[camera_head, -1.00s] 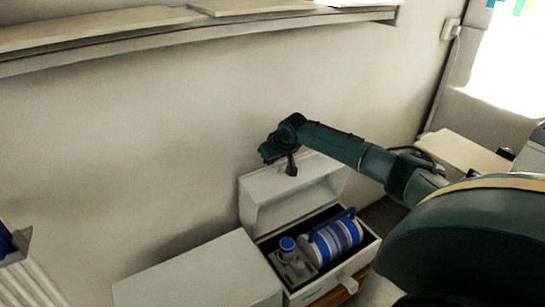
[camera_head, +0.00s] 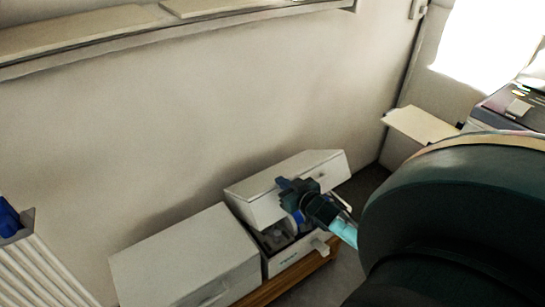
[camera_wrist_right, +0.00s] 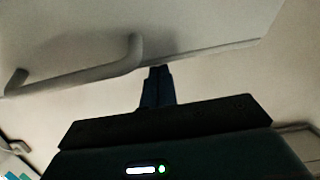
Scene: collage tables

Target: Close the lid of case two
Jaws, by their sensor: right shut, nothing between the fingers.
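The right-hand white case (camera_head: 290,258) stands with its hinged lid (camera_head: 318,172) partly lowered and slanting over the opening. Some of the blue and grey contents (camera_head: 283,236) show in the gap under the lid. Small lettering on its front is too blurred to read. My right gripper (camera_head: 284,184) is shut and empty at the lid's front; I cannot tell if it touches. In the right wrist view, the shut fingers (camera_wrist_right: 158,76) point at a pale panel (camera_wrist_right: 200,28) with a grey bar handle (camera_wrist_right: 85,73). My left gripper is not in view.
A closed white case (camera_head: 185,255) stands directly left of the open one. Both rest on a wooden surface (camera_head: 290,280) by the wall. A ribbed white object (camera_head: 45,265) is at the lower left. A pale board (camera_head: 420,125) juts out at the right.

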